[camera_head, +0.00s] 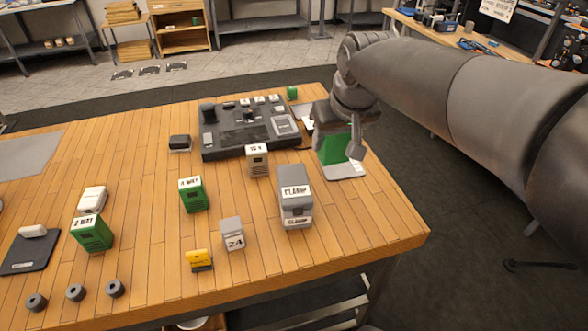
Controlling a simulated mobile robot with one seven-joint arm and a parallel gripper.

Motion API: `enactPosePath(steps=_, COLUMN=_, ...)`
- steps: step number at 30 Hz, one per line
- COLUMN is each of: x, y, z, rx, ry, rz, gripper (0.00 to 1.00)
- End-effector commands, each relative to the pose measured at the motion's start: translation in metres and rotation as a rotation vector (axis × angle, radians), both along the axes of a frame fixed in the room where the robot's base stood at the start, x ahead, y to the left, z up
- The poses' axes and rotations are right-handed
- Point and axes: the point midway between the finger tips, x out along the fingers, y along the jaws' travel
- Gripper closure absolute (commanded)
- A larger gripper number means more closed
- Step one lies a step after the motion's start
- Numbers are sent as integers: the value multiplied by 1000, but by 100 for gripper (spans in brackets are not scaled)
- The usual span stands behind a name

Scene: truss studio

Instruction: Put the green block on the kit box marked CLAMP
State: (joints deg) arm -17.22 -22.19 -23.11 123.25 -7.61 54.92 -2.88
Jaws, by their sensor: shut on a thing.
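The kit box marked CLAMP (296,208) is a grey box standing near the table's right front, with white CLAMP labels on its top and front. My gripper (338,146) is behind it and to its right, pointing down. It is shut on a green block (333,150), whose green face shows between the fingers. My fingers hide part of the block. I cannot tell whether it touches the pale plate (346,171) below it. The top of the CLAMP box is bare apart from its label.
Green boxes marked 4 WAY (192,194) and 2 WAY (92,233) stand to the left.

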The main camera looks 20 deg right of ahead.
Motion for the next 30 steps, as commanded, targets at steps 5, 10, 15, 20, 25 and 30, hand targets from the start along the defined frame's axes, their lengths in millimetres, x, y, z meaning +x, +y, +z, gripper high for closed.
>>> enactPosePath(steps=5, x=22, y=37, z=-26, rx=-2, ry=4, rz=4, gripper=79)
enactPosePath(steps=10, x=38, y=61, z=-43, rx=-1, ry=3, rz=2, gripper=79)
enactPosePath(steps=15, x=43, y=70, z=-51, rx=0, ry=2, rz=-1, gripper=79)
enactPosePath(steps=20, x=43, y=70, z=-74, rx=0, ry=3, rz=0, gripper=79)
enactPosePath(steps=25, x=43, y=70, z=-89, rx=0, ry=1, rz=-1, gripper=79)
enactPosePath(steps=30, x=44, y=69, z=-89, rx=0, ry=-1, rz=-1, gripper=79)
